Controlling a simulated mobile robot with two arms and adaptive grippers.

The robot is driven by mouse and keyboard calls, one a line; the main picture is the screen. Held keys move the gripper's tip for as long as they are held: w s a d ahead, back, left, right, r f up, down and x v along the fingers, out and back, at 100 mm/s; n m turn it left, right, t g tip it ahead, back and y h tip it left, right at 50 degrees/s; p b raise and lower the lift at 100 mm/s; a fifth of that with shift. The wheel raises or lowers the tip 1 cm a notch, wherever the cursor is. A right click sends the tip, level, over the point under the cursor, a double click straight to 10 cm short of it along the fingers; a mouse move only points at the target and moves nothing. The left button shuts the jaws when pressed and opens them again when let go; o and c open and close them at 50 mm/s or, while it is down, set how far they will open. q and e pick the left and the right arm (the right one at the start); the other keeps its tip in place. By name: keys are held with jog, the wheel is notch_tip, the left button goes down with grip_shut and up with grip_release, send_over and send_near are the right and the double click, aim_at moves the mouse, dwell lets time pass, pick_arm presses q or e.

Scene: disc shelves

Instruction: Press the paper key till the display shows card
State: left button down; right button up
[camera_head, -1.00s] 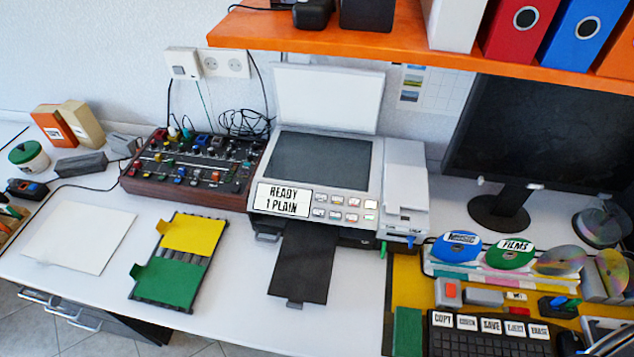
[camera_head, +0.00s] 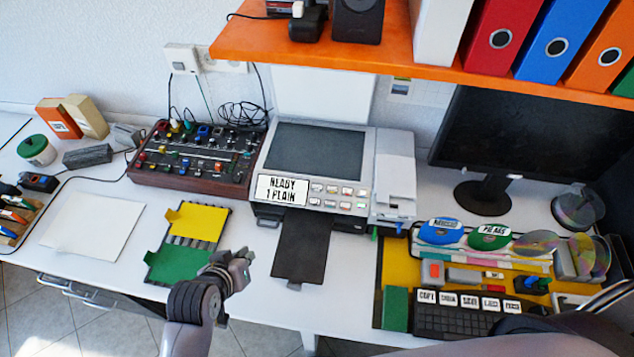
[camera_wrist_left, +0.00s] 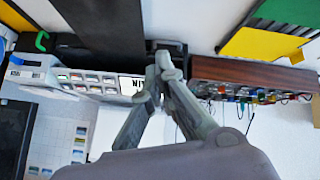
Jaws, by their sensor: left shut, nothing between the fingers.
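The printer (camera_head: 385,150) stands at the back of the desk with its lid raised. My right gripper is not in view.
A knobbed mixer box (camera_head: 190,180) stands left of the printer. Yellow and green folders (camera_head: 203,222) lie in front of it. A labelled keypad (camera_head: 455,322) and discs (camera_head: 490,237) are at the right. An orange shelf (camera_head: 400,62) hangs above.

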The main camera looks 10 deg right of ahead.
pick_arm(q)
jog(key=w+d+r+t+h, duration=0.1)
jog(key=w+d+r, duration=0.1)
jog(key=w+d, duration=0.2)
jog(key=w+d+r+t+h, duration=0.2)
jog(key=w+d+r, duration=0.1)
jog(key=d, duration=0.4)
jog(key=w+d+r+n+t+h, duration=0.1)
jog(key=w+d+r+h, duration=0.1)
jog(key=w+d, duration=0.3)
jog(key=shift+d+r, duration=0.5)
jog(key=shift+r, duration=0.25)
jog(key=b, duration=0.8)
send_over(317, 187)
jog(key=s+a, duration=0.2)
jog(key=s, duration=0.1)
jog(key=f, duration=0.6)
jog(key=shift+w+f, duration=0.25)
jog(key=shift+w+d+f+b, duration=0.2)
jog(key=shift+w+f+b, duration=0.2)
jog(key=shift+f, duration=0.25)
jog(key=shift+w+f, duration=0.1)
jog(key=shift+f, duration=0.05)
jog(key=shift+w+f, duration=0.1)
jog(key=shift+f, duration=0.1)
